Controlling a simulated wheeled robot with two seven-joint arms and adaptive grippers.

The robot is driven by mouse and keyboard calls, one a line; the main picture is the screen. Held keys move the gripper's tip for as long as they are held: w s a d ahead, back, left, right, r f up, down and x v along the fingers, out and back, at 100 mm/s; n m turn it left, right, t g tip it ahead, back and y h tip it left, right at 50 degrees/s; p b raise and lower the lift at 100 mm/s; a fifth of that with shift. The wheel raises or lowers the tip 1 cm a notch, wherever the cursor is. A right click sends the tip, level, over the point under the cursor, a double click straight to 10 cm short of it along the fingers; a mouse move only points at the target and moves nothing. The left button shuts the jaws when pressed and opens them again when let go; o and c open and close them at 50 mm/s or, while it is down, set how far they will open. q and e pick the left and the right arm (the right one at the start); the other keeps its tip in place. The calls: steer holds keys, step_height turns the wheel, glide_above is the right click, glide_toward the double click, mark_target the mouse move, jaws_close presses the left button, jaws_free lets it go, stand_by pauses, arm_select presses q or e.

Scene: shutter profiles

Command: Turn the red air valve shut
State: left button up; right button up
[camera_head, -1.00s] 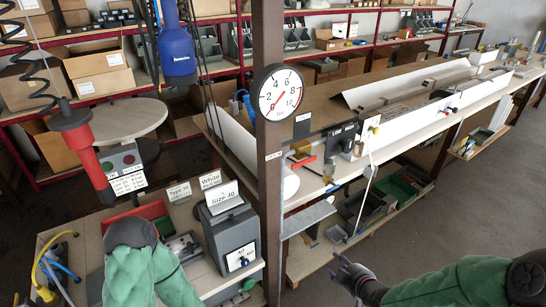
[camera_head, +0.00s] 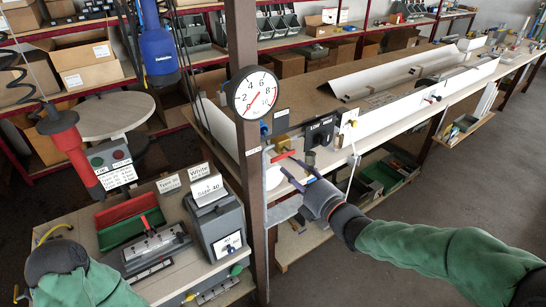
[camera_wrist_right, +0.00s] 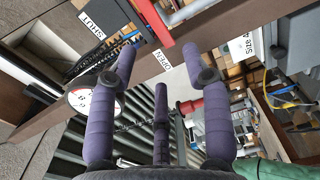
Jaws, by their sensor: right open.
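The red air valve's lever (camera_head: 284,155) sticks out to the right of the brown post, below the gauge. In the right wrist view the red lever (camera_wrist_right: 154,22) lies at the top, beside a grey pipe, between a SHUT label (camera_wrist_right: 91,17) and an OPEN label (camera_wrist_right: 164,61). My right gripper (camera_head: 297,172) is open, with its purple fingers just below and to the right of the lever. In the wrist view the open fingers (camera_wrist_right: 160,58) point towards the lever, with nothing between them. Contact cannot be told. My left arm shows at lower left, its gripper out of frame.
A round pressure gauge (camera_head: 256,92) is mounted on the brown post (camera_head: 243,40). A long workbench (camera_head: 406,120) runs behind. A grey box (camera_head: 216,223) stands on the left table. The floor at right is clear.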

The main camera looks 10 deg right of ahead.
mark_target(277, 158)
steer(key=x, duration=0.8)
steer(key=shift+w+a+f, duration=0.1)
steer(key=shift+w+a, duration=0.05)
steer(key=shift+w, duration=0.25)
jaws_close()
